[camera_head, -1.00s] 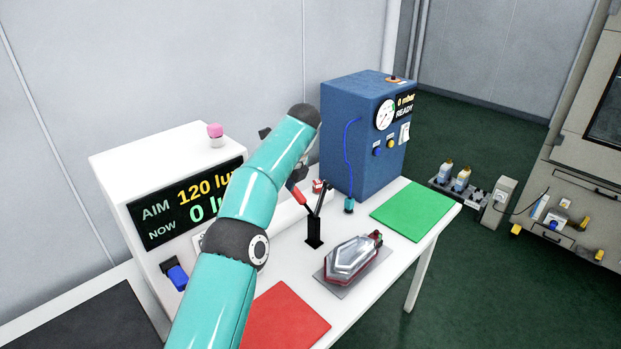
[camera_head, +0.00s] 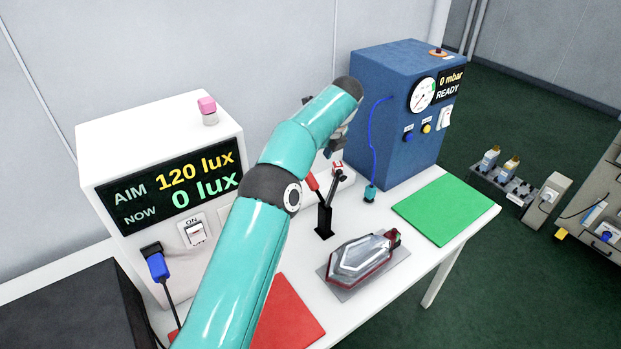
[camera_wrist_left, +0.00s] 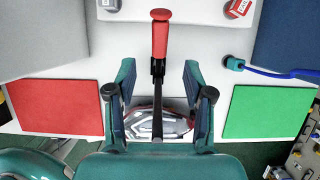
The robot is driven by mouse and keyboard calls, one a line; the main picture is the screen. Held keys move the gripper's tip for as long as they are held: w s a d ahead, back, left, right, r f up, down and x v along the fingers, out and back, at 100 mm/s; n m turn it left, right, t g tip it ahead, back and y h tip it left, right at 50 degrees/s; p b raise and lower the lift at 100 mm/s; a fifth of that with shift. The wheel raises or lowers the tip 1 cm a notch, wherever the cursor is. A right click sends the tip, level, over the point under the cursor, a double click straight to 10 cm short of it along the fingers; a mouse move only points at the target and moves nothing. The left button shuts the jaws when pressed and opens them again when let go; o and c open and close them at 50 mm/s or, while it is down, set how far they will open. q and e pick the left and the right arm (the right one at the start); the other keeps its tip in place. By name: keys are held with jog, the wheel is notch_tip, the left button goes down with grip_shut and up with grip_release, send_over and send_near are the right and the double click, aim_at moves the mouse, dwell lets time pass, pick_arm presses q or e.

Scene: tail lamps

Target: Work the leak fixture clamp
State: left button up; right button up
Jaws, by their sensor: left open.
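The leak fixture clamp is a black toggle clamp (camera_head: 324,218) with a red handle (camera_head: 312,182), standing on the white table behind the lamp. Its handle tilts up in the head view, and the red grip shows in the left wrist view (camera_wrist_left: 160,38). A tail lamp (camera_head: 362,262) with clear and red parts lies on a grey plate in front of the clamp. My left gripper (camera_wrist_left: 158,72) is open, its fingers on either side of the clamp's black lever, apart from it. In the head view my left arm partly hides this gripper (camera_head: 338,142). My right gripper is not in view.
A blue cabinet (camera_head: 395,120) reads 0 mbar READY; its blue hose ends in a connector (camera_head: 370,193) on the table. A white lux box (camera_head: 160,140) stands left. A red mat (camera_head: 290,318) and a green mat (camera_head: 445,208) lie bare on the table.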

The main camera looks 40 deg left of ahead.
pick_arm(q)
jog(key=x, duration=1.1)
jog(key=shift+w+a+f+p, duration=0.1)
jog(key=shift+f+p, duration=0.1)
jog(key=shift+p, duration=0.15)
jog(key=shift+c, duration=0.3)
grip_shut()
